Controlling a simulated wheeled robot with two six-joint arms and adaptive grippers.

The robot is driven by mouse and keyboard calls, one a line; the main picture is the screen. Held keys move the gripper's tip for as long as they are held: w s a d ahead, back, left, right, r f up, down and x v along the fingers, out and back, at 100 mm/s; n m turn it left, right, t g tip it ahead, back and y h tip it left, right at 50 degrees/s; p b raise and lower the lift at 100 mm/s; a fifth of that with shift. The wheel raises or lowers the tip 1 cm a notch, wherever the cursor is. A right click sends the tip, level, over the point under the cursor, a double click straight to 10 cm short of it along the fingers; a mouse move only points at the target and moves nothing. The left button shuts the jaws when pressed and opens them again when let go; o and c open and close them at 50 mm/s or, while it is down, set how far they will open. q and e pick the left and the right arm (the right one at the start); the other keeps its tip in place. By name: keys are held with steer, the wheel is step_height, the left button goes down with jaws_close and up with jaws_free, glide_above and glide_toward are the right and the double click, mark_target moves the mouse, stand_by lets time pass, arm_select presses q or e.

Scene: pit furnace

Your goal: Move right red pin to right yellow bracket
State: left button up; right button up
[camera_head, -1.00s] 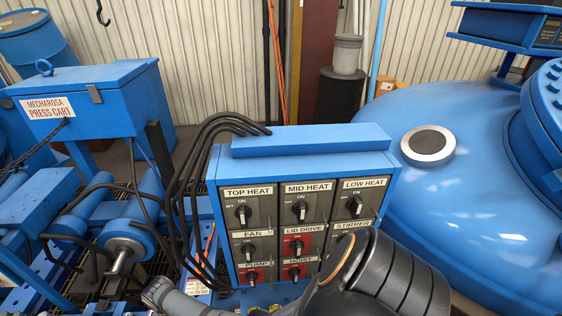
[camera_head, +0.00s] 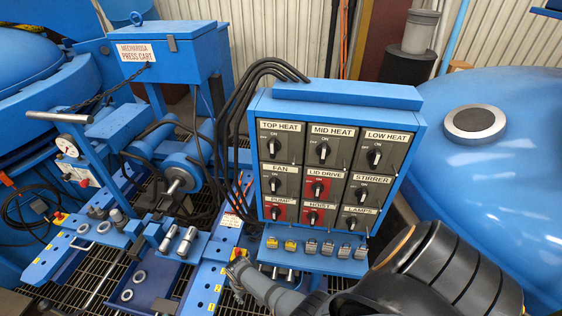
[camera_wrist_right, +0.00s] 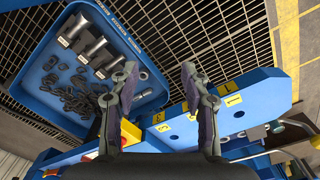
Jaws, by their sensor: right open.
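My right gripper (camera_wrist_right: 159,75) is open and empty in the right wrist view, its two fingers apart between a blue tray and a blue plate. In the head view the right gripper (camera_head: 237,278) shows small and dark beside the blue bench, below the switch box, partly lost against it. I cannot make out a red pin clearly in either view. Two small yellow pieces (camera_head: 281,244) sit at the left of a row on the shelf under the switch box; I cannot tell whether they are the yellow brackets. My left gripper is not in view.
The switch box (camera_head: 335,165) stands in the middle, with black cables at its left. The blue tray (camera_wrist_right: 52,103) holds metal cylinders and chain. The blue plate (camera_wrist_right: 260,98) carries yellow number tags. A large blue vessel (camera_head: 500,160) fills the right. Floor grating is open below.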

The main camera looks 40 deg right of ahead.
steer(key=s+d+f+b, duration=0.2)
steer(key=s+d+f, duration=0.2)
steer(key=s+f, duration=0.7)
steer(key=shift+s+t, duration=0.3)
steer(key=shift+s, duration=0.85)
steer(key=s+d+f, duration=0.2)
steer(key=s+d, duration=0.1)
steer(key=s, duration=0.6)
steer(key=s+d+f, duration=0.2)
steer(key=s+d, duration=0.1)
steer(key=s, duration=0.7)
steer(key=shift+d+f+h, duration=0.25)
steer(key=shift+f+h, duration=0.05)
steer(key=shift+f, duration=0.05)
